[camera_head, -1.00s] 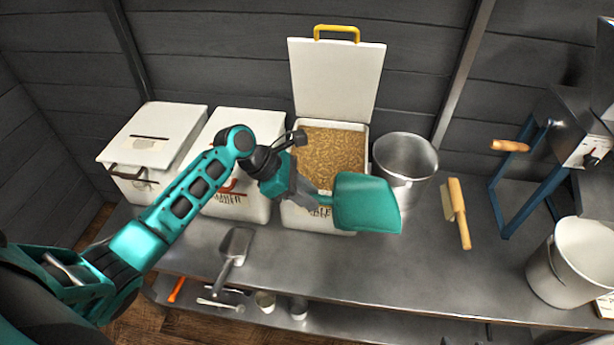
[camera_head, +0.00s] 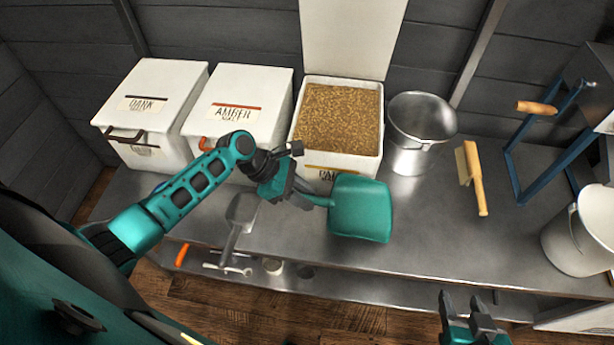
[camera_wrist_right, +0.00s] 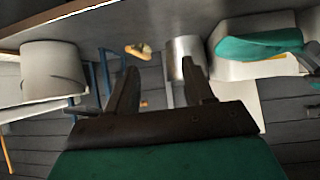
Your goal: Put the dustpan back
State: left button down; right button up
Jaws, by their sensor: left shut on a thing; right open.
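The teal dustpan (camera_head: 360,208) is held above the bench, in front of the open grain bin. My left gripper (camera_head: 304,196) is shut on its handle. The dustpan also shows in the right wrist view (camera_wrist_right: 258,46), at the upper right. My right gripper (camera_head: 470,302) is open and empty in front of the bench's front edge, low in the head view. Its two dark fingers (camera_wrist_right: 165,85) stand apart in the right wrist view, with nothing between them. The dustpan's resting place cannot be made out.
The open bin of grain (camera_head: 336,118), the amber bin (camera_head: 238,108) and the dark bin (camera_head: 150,105) line the back. A metal pot (camera_head: 418,128), brush (camera_head: 474,178), white bucket (camera_head: 582,236) and blue-framed mill (camera_head: 548,160) stand right. A metal scoop (camera_head: 240,215) lies left; small items sit on a lower shelf.

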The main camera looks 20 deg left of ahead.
pick_arm(q)
jog(key=shift+a+f, duration=0.15)
jog(key=shift+f, duration=0.85)
jog(key=shift+f+b, duration=0.25)
jog(key=shift+b, duration=0.3)
notch_tip(320, 180, down, 4)
jog(key=b, duration=0.5)
jog(key=shift+s+f+b, duration=0.1)
jog(key=shift+b, duration=0.25)
jog(key=shift+f+b, duration=0.25)
jog(key=shift+b, duration=0.1)
jog(key=shift+f+b, duration=0.25)
jog(key=shift+b, duration=0.1)
jog(key=shift+f+b, duration=0.3)
jog(key=shift+b, duration=0.25)
pick_arm(e)
jog(key=w+a+f+y, duration=0.1)
jog(key=w+a+f, duration=0.1)
jog(key=f, duration=0.3)
jog(key=shift+a, duration=0.55)
jog(key=shift+f, duration=0.1)
pick_arm(q)
jog(key=c, duration=0.8)
grip_release()
